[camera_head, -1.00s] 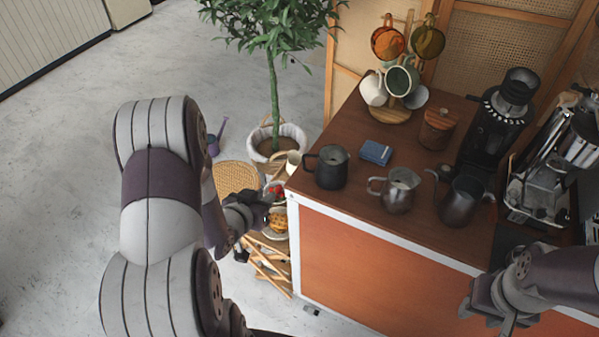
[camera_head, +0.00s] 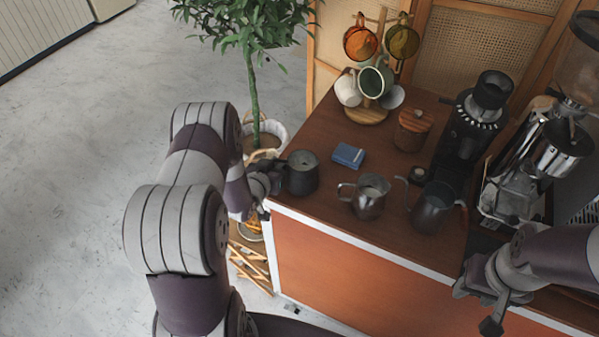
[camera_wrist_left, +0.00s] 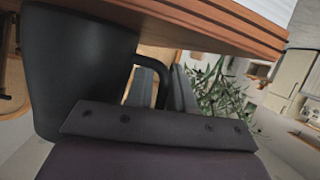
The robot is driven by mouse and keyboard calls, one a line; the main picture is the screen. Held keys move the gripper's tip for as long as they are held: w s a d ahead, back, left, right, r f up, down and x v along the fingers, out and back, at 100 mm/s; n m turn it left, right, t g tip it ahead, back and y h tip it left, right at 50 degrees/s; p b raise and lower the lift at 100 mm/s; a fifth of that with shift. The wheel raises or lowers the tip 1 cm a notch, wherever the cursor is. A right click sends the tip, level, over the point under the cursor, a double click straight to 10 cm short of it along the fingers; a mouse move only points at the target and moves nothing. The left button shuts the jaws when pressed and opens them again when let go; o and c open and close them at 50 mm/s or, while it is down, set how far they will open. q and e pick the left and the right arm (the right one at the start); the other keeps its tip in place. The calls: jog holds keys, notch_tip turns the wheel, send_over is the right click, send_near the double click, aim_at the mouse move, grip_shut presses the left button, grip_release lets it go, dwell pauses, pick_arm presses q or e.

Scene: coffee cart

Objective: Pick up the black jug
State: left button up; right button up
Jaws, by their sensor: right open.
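The black jug (camera_head: 302,175) stands upright at the left end of the brown cart top, its handle side toward my left arm. My left gripper (camera_head: 271,172) is at that handle, partly hidden by my arm. In the left wrist view the jug (camera_wrist_left: 75,65) fills the left side. Its handle (camera_wrist_left: 162,88) lies between the grey fingers of my left gripper (camera_wrist_left: 163,90), one seen through the handle loop and one outside it. Whether they press on the handle is unclear. My right gripper (camera_head: 485,302) is open and empty at the cart's front right.
A steel pitcher (camera_head: 369,196) and a dark grey pitcher (camera_head: 434,208) stand right of the jug. A blue box (camera_head: 348,155), a wooden-lidded jar (camera_head: 412,131), a mug tree (camera_head: 367,115) and a grinder (camera_head: 470,125) are behind. A potted plant (camera_head: 252,60) stands left.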

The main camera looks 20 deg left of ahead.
pick_arm(q)
jog(key=shift+s, duration=0.15)
grip_shut()
jog(key=shift+r, duration=0.5)
notch_tip(320, 180, up, 3)
jog(key=shift+a+f, duration=0.1)
jog(key=s+d+r+b, duration=0.1)
jog(key=s+d+r, duration=0.5)
jog(key=d, duration=0.4)
jog(key=shift+r, duration=0.7)
